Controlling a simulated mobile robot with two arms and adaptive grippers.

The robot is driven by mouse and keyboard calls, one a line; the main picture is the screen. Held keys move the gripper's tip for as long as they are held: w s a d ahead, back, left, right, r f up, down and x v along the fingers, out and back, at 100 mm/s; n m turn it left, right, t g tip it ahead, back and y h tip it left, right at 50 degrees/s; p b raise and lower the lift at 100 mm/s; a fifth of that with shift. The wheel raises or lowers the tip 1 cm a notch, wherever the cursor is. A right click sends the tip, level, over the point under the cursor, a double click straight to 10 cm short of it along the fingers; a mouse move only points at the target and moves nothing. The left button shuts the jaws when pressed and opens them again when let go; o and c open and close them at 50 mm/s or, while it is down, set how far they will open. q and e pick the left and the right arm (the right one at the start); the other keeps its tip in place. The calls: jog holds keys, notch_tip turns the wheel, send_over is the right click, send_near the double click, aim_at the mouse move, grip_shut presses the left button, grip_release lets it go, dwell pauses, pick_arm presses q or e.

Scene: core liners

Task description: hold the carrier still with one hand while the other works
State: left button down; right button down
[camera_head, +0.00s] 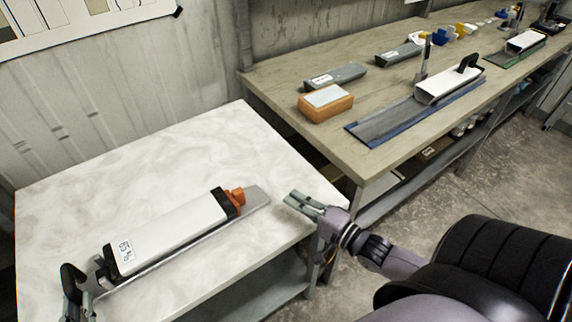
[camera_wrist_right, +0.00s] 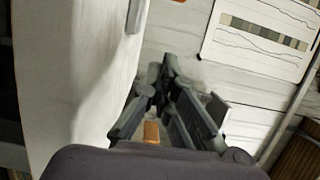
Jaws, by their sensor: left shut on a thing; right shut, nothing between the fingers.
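The carrier (camera_head: 170,232), a long white box with black end caps and a printed label, lies along the front of the white marbled table. An orange piece (camera_head: 236,196) sits at its right end, above a grey metal strip (camera_head: 258,197). My left gripper (camera_head: 78,302), partly cut off at the lower left, is shut at the carrier's black left-end handle (camera_head: 72,276); the exact contact is hard to see. My right gripper (camera_head: 296,200) is shut and empty near the table's right edge, apart from the carrier. It also shows in the right wrist view (camera_wrist_right: 172,92).
The white table (camera_head: 130,165) is clear behind the carrier. A brown bench (camera_head: 285,75) beyond holds an orange block (camera_head: 325,103), grey boxes (camera_head: 336,76) and another white carrier (camera_head: 446,84) on a blue-edged mat (camera_head: 400,122). A gap separates the tables.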

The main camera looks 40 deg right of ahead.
aim_at(259, 200)
jog(key=x, duration=0.7)
jog(key=shift+w+r, duration=0.1)
jog(key=shift+w, duration=0.1)
jog(key=a, duration=0.3)
jog(key=shift+w+a, duration=0.15)
jog(key=shift+w, duration=0.2)
jog(key=shift+a, duration=0.5)
